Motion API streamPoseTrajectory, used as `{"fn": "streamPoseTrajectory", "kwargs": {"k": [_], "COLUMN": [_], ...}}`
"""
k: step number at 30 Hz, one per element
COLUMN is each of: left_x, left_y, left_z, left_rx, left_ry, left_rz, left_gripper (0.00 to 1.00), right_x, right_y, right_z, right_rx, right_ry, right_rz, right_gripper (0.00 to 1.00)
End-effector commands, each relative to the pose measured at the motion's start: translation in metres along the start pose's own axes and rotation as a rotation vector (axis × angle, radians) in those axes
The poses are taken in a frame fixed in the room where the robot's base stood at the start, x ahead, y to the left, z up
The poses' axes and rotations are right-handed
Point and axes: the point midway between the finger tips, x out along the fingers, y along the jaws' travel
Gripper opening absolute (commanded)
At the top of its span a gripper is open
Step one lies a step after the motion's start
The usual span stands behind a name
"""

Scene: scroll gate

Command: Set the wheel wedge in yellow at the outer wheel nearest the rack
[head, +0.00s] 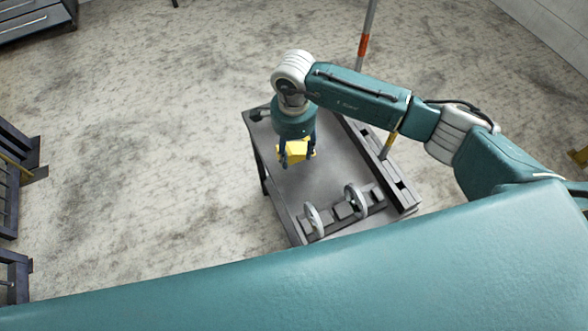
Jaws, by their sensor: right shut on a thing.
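My right gripper (297,158) points down over the grey table (320,187) and is shut on the yellow wheel wedge (299,149). The wedge shows as a yellow block between the dark fingers, apparently above the table top; the exact gap cannot be told. Two light grey wheels (313,219) and (356,201) stand upright at the table's near end, below the gripper in the picture. Dark blocks (342,210) lie between and beside them. Which part is the rack is unclear. My left gripper is not in view.
A dark slotted rail (400,188) runs along the table's right side. A grey pole with an orange band (364,42) rises behind the table. Dark frames (12,185) stand at the far left. A drawer cabinet (32,20) is at the top left. Open floor lies left of the table.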

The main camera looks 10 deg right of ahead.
Motion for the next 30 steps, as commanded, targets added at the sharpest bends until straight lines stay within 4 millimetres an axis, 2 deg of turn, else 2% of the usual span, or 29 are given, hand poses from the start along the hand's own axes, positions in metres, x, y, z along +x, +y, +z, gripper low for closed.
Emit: {"fn": "streamPoseTrajectory", "kwargs": {"k": [1,3,11,18,30], "left_x": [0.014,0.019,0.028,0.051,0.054], "left_y": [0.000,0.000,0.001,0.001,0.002], "left_z": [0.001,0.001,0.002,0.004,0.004], "left_rx": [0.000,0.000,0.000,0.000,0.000], "left_ry": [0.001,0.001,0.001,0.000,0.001], "left_rz": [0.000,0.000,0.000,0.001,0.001], "left_gripper": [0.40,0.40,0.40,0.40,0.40], "right_x": [0.019,0.030,0.047,0.083,0.087], "right_y": [0.000,0.000,0.000,0.000,-0.001], "right_z": [0.001,0.001,0.001,0.001,0.001], "right_rx": [0.001,0.001,-0.002,0.000,-0.001], "right_ry": [-0.001,-0.002,-0.001,-0.001,0.000], "right_rz": [0.000,0.000,-0.001,0.000,-0.002], "right_gripper": [0.18,0.18,0.18,0.18,0.18]}}
